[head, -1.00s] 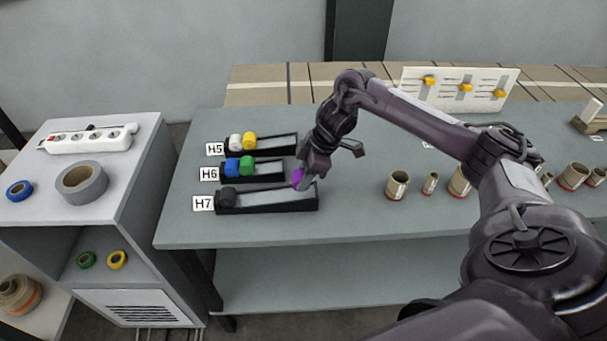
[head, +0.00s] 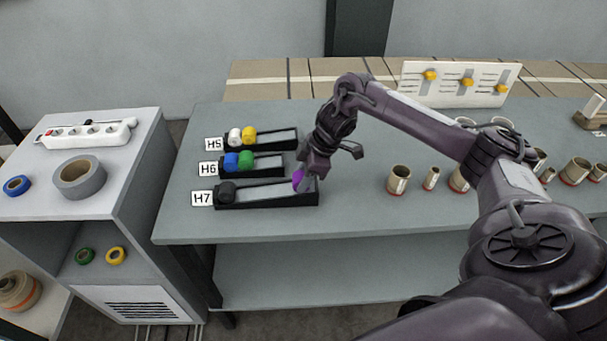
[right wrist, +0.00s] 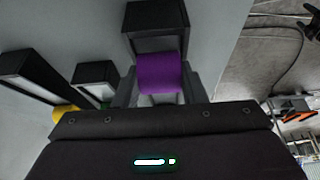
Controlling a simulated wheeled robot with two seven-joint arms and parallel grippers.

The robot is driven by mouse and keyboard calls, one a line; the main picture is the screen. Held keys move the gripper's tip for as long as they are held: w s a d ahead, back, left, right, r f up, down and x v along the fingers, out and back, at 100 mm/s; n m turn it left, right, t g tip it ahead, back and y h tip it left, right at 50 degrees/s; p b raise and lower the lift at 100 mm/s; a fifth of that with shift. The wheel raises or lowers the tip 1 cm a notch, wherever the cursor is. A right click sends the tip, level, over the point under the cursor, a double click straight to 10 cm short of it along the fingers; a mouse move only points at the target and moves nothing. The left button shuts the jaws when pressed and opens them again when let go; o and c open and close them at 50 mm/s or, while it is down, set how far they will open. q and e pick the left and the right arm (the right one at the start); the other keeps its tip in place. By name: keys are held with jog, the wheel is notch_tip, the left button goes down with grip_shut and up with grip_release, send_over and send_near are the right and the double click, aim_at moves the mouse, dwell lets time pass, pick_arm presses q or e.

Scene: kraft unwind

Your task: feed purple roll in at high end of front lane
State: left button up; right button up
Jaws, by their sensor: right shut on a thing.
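The purple roll (head: 297,180) is at the right end of the front lane H7 (head: 262,203), over the end of that black channel. My right gripper (head: 305,181) is shut on it. In the right wrist view the purple roll (right wrist: 161,74) lies between my two fingers (right wrist: 158,95), with the dark end of a lane (right wrist: 155,18) just beyond. I cannot tell whether the roll touches the lane floor. A black roll (head: 227,191) sits at the left end of H7. My left gripper is not in view.
Lane H6 behind holds a blue roll (head: 231,161) and a green roll (head: 246,159). Lane H5 holds a white roll (head: 234,137) and a yellow roll (head: 249,135). Several cardboard cores (head: 398,180) stand to the right on the table. The tabletop between is clear.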

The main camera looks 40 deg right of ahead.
jog(key=o, duration=1)
jog(key=shift+o, duration=0.5)
jog(key=shift+o, duration=1.2)
notch_tip(320, 180, up, 9)
jog(key=p, duration=0.8)
jog(key=shift+f, duration=0.15)
jog(key=shift+f, duration=0.1)
